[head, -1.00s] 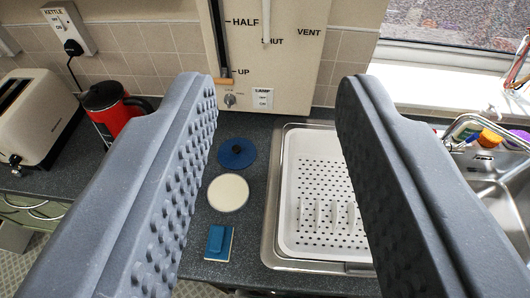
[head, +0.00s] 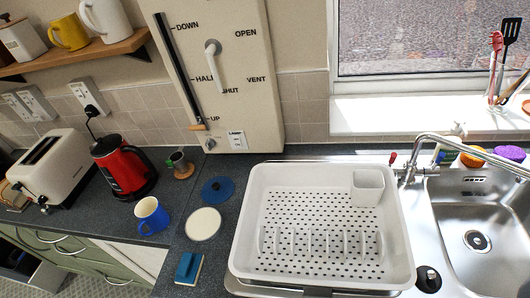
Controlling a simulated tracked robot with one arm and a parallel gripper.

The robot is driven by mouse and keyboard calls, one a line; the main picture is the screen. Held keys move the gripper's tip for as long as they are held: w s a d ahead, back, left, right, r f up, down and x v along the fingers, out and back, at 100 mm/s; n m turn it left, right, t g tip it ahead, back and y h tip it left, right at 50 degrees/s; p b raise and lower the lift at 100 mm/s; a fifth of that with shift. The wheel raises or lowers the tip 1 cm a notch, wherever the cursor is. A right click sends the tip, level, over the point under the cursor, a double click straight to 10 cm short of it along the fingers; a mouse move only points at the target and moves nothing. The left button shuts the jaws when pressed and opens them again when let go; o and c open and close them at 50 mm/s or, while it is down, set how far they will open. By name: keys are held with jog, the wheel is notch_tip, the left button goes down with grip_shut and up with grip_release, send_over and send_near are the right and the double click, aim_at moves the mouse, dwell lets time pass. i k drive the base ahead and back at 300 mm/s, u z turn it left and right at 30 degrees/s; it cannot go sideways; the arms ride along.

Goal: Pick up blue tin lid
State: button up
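The blue tin lid (head: 217,190) is a flat blue disc with a small dark knob in its middle. It lies on the dark worktop, left of the white dish rack. A round cream-white disc (head: 203,224) lies just in front of it; I cannot tell if that is an open tin or another lid. The lid is fully visible, with nothing on top of it. My gripper does not show in the head view now, so I cannot see whether it is open or shut.
The white dish rack (head: 250,215) stands to the right, beside the sink (head: 478,212).

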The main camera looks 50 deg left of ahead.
aim_at(218, 190)
jog(key=z, duration=1.75)
jog(key=k, duration=1.75)
jog(key=u, duration=2.25)
jog(key=i, duration=1)
jog(key=z, duration=0.05)
